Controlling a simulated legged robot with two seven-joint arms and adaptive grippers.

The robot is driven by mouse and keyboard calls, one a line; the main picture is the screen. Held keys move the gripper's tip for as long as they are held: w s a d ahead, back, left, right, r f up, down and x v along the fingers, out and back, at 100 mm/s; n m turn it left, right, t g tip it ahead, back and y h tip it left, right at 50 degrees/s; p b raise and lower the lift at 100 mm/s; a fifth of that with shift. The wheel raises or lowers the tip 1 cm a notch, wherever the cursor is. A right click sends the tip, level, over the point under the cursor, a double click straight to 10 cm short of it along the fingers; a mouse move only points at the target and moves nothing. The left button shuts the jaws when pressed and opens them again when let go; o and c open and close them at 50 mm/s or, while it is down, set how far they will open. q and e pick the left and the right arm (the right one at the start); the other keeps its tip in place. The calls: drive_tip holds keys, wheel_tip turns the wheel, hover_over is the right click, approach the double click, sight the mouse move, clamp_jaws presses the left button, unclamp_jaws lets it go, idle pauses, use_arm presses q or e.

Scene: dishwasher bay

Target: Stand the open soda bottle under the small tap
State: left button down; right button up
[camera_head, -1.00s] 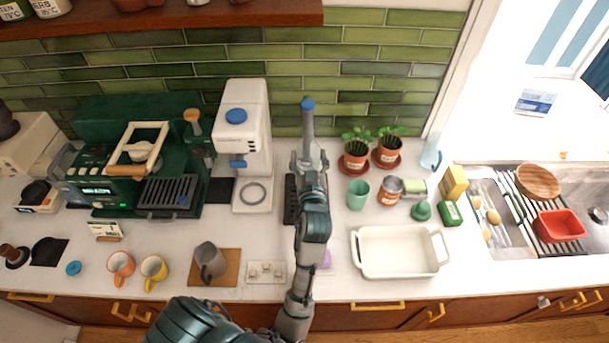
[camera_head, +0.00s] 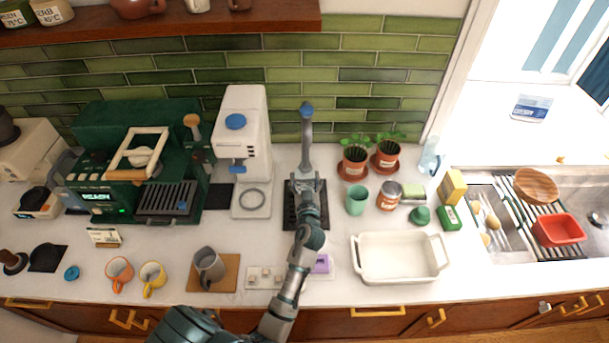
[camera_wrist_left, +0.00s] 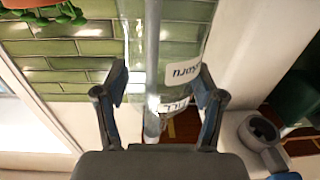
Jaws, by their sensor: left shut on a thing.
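The small tap (camera_head: 306,128) is a grey column with a blue top, standing behind a black drip tray (camera_head: 290,212) in the head view. My left gripper (camera_head: 309,186) is over this tray, in front of the tap. In the left wrist view, the left gripper (camera_wrist_left: 157,105) is shut on the clear soda bottle (camera_wrist_left: 186,30), which has a white label. A grey upright shows through or behind the bottle. In the head view the gripper hides the bottle, so I cannot tell whether its base touches the tray. My right gripper is out of view.
A white machine (camera_head: 243,130) stands close left of the tap. A green cup (camera_head: 357,198), an orange-labelled jar (camera_head: 388,196) and potted plants (camera_head: 354,162) stand to the right. A white baking dish (camera_head: 398,278) is at the front right. A grey mug (camera_head: 208,264) sits at the front left.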

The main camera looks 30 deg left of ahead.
sight(308, 186)
use_arm(q)
drive_tip(key=shift+w+a+f, duration=0.1)
drive_tip(key=shift+w+a, duration=0.05)
drive_tip(key=shift+w, duration=0.8)
drive_tip(key=shift+f, duration=0.25)
drive_tip(key=shift+d, duration=0.3)
drive_tip(key=shift+a+f, duration=0.15)
drive_tip(key=shift+a, duration=0.1)
drive_tip(key=shift+c, duration=1.8)
unclamp_jaws()
drive_tip(key=shift+a+f, duration=0.1)
drive_tip(key=shift+o, duration=1.2)
drive_tip(key=shift+a, duration=0.1)
drive_tip(key=b+v, duration=0.1)
drive_tip(key=v, duration=0.5)
drive_tip(key=shift+s+d, duration=0.25)
drive_tip(key=shift+d, duration=0.05)
drive_tip(key=shift+s+d, duration=0.3)
drive_tip(key=shift+s, duration=0.15)
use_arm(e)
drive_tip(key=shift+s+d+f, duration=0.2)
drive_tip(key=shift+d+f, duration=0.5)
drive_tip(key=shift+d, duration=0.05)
use_arm(q)
drive_tip(key=shift+r, duration=0.25)
